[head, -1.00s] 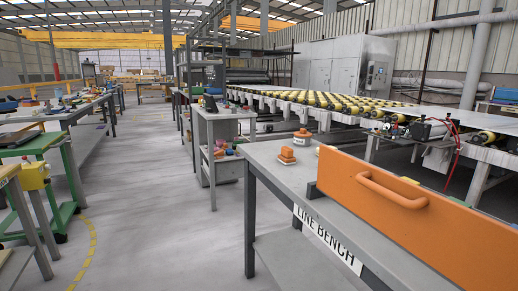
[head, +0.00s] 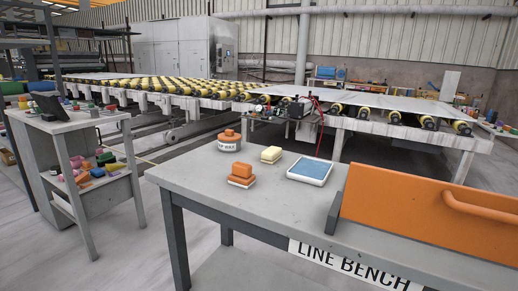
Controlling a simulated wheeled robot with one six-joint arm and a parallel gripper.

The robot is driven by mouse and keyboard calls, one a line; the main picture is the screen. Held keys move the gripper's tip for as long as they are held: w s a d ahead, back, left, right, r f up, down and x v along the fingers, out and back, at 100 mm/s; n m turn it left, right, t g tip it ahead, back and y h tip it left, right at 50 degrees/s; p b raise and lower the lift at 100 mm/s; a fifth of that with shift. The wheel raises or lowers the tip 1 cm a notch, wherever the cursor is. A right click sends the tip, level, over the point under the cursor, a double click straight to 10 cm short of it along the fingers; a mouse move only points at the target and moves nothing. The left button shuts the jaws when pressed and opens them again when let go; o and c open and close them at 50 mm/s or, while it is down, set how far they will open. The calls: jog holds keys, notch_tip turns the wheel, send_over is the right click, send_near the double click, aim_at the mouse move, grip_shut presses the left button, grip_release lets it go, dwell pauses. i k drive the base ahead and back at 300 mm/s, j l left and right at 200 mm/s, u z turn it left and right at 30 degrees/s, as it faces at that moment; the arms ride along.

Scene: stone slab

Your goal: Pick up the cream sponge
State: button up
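Nothing covers the cream sponge from this view. My gripper does not show in the head view.
An orange panel with a handle (head: 425,225) stands on the bench's right part, with a dark upright edge at its left end. An orange-lidded tub (head: 229,140) stands at the back left. A cluttered side table (head: 75,125) is at left. Open floor lies between.

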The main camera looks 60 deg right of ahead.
aim_at(270, 155)
jog(key=i+z, duration=0.6)
jog(key=z, duration=0.15)
jog(key=i+z, duration=0.35)
jog(key=i+l+z, duration=0.15)
jog(key=i+z, duration=0.55)
jog(key=k+l, duration=0.05)
jog(key=k, duration=0.05)
